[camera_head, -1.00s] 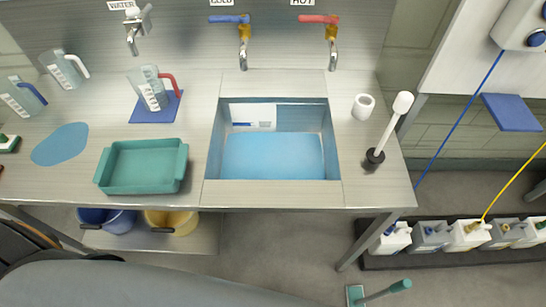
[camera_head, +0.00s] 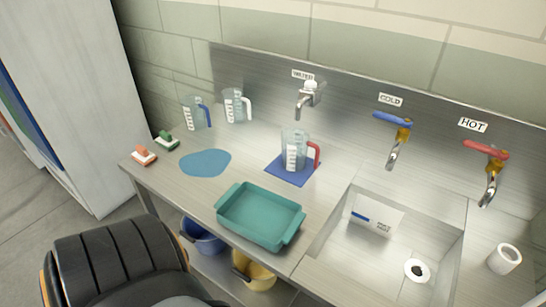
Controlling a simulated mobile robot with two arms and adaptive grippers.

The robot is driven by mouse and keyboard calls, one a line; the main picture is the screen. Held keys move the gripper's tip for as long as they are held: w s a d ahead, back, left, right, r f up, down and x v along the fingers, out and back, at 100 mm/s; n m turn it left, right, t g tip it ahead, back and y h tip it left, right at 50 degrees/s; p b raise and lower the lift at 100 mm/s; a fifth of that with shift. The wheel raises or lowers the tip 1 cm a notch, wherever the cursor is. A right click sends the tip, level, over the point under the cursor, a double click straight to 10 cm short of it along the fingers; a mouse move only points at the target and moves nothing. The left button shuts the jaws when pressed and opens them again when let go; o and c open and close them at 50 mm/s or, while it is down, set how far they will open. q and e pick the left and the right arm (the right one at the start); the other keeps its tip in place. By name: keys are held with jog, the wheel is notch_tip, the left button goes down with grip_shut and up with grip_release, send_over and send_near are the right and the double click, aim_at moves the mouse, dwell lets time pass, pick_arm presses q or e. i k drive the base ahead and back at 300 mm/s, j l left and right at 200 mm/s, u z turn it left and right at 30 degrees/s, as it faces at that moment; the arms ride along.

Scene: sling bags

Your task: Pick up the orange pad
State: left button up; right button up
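The orange pad (camera_head: 144,154) is a small block with an orange top and a pale underside. It lies at the left end of the steel counter (camera_head: 165,185), close to the front left edge. A similar green pad (camera_head: 167,140) lies just behind it to the right, apart from it. Nothing covers the orange pad. Neither of my grippers is in view.
A blue puddle-shaped mat (camera_head: 205,162) lies right of the pads. Clear jugs (camera_head: 196,114) stand behind. A jug with a red handle (camera_head: 296,150) stands on a blue square (camera_head: 281,174). A teal tray (camera_head: 260,216) sits at the front, left of the sink (camera_head: 385,250).

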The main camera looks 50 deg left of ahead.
aim_at(142, 156)
jog(key=k+l+u, duration=0.1)
jog(key=u, duration=2.4)
